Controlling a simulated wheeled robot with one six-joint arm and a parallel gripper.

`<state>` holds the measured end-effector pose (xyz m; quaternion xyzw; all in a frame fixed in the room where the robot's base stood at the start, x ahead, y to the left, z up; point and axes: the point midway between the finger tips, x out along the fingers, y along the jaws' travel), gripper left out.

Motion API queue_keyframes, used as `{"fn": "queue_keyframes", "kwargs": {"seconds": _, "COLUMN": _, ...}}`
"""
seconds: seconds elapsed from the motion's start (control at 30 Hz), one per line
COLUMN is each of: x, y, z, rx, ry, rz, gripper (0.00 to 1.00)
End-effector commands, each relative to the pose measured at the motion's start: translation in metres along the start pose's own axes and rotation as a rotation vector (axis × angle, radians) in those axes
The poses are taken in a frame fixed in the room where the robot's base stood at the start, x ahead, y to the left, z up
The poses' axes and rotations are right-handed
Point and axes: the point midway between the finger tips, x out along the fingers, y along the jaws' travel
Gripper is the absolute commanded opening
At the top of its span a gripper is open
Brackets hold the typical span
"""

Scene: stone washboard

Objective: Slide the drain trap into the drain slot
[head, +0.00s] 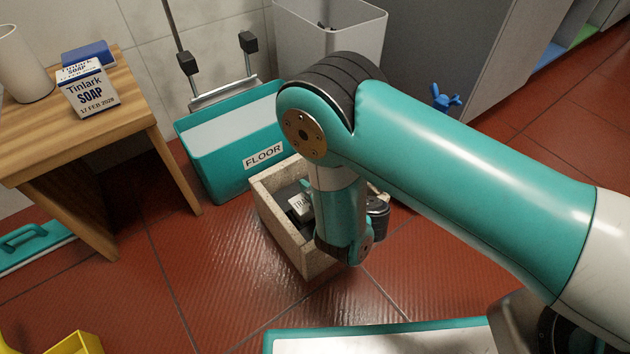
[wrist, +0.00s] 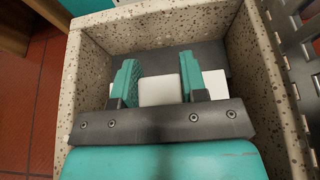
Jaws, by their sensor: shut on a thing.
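The stone washboard basin (head: 268,207) is a speckled beige trough on the red floor, and its walls (wrist: 82,85) surround my gripper in the wrist view. My gripper (wrist: 160,82) has teal fingers pointing into the trough. It is shut on the drain trap, whose pale block (wrist: 158,92) shows between the fingers. In the head view a white label reading "TRA" (head: 299,205) shows beside my wrist, inside the trough. A dark grey surface (wrist: 215,55) lies beyond the fingers. I cannot make out the drain slot, and my wrist hides much of the trough.
A teal bucket marked FLOOR (head: 222,158) stands behind the trough, with a grey bin (head: 345,30) farther back. A wooden stool (head: 130,110) at left holds a soap box (head: 88,92). A perforated metal strip (wrist: 290,75) runs along the trough's right side. Open red floor lies left.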

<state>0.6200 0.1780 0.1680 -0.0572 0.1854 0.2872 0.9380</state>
Motion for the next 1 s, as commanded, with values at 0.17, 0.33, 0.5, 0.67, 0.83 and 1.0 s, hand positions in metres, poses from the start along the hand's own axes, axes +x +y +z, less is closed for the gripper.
{"fn": "queue_keyframes", "kwargs": {"seconds": 0.17, "x": 0.0022, "y": 0.0001, "z": -0.0053, "rx": 0.0, "ry": 0.0, "rz": 0.0, "gripper": 0.0}}
{"fn": "queue_keyframes", "kwargs": {"seconds": 0.33, "x": 0.0038, "y": 0.0001, "z": -0.0091, "rx": 0.0, "ry": 0.0, "rz": 0.0, "gripper": 0.0}}
{"fn": "queue_keyframes", "kwargs": {"seconds": 0.5, "x": 0.0052, "y": 0.0001, "z": -0.012, "rx": 0.0, "ry": -0.001, "rz": 0.0, "gripper": 0.42}}
{"fn": "queue_keyframes", "kwargs": {"seconds": 0.67, "x": 0.0048, "y": 0.0001, "z": -0.0113, "rx": 0.0, "ry": 0.0, "rz": 0.0, "gripper": 0.69}}
{"fn": "queue_keyframes", "kwargs": {"seconds": 0.83, "x": 0.0047, "y": 0.0001, "z": -0.0114, "rx": 0.0, "ry": 0.0, "rz": 0.0, "gripper": 0.69}}
{"fn": "queue_keyframes", "kwargs": {"seconds": 1.0, "x": 0.0015, "y": 0.0, "z": -0.0034, "rx": 0.0, "ry": -0.001, "rz": 0.0, "gripper": 0.69}}
